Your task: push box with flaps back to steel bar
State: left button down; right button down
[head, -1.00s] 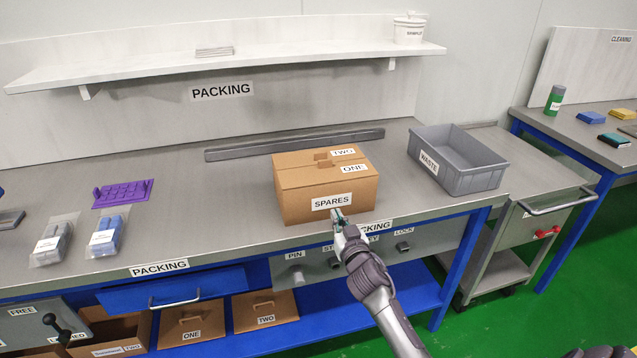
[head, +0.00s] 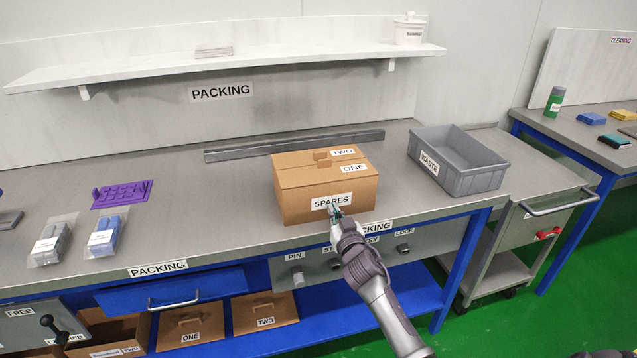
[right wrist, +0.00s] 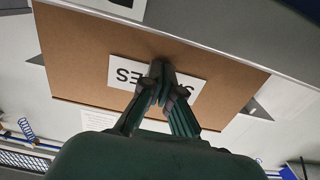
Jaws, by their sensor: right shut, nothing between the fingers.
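The brown cardboard box with flaps (head: 300,204) stands on the packing bench, its top flaps marked TWO and ONE and its front labelled SPARES. The steel bar (head: 295,145) lies on the bench behind the box, and a strip of bench shows between them. My right gripper (head: 335,208) is shut and empty, its fingertips at the SPARES label on the box's front. The right wrist view shows the shut fingers (right wrist: 160,72) over the label on the box face (right wrist: 80,60); whether they touch it I cannot tell. My left gripper is not in view.
A grey WASTE bin (head: 470,180) stands right of the box. A purple rack (head: 122,194) and two bagged parts (head: 103,238) lie at the left. The bench between them and the box is clear. A shelf (head: 230,65) hangs above the back.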

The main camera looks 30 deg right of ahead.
aim_at(329, 202)
jog(key=shift+b+x, duration=0.9)
jog(key=shift+x, duration=1.35)
jog(key=shift+b+x, duration=0.65)
jog(key=shift+x, duration=0.55)
jog(key=shift+p+v, duration=0.95)
jog(key=shift+v, duration=0.45)
jog(key=p+v, duration=0.3)
jog(key=v, duration=0.4)
jog(key=shift+s+a+f, duration=0.1)
jog(key=shift+s, duration=0.1)
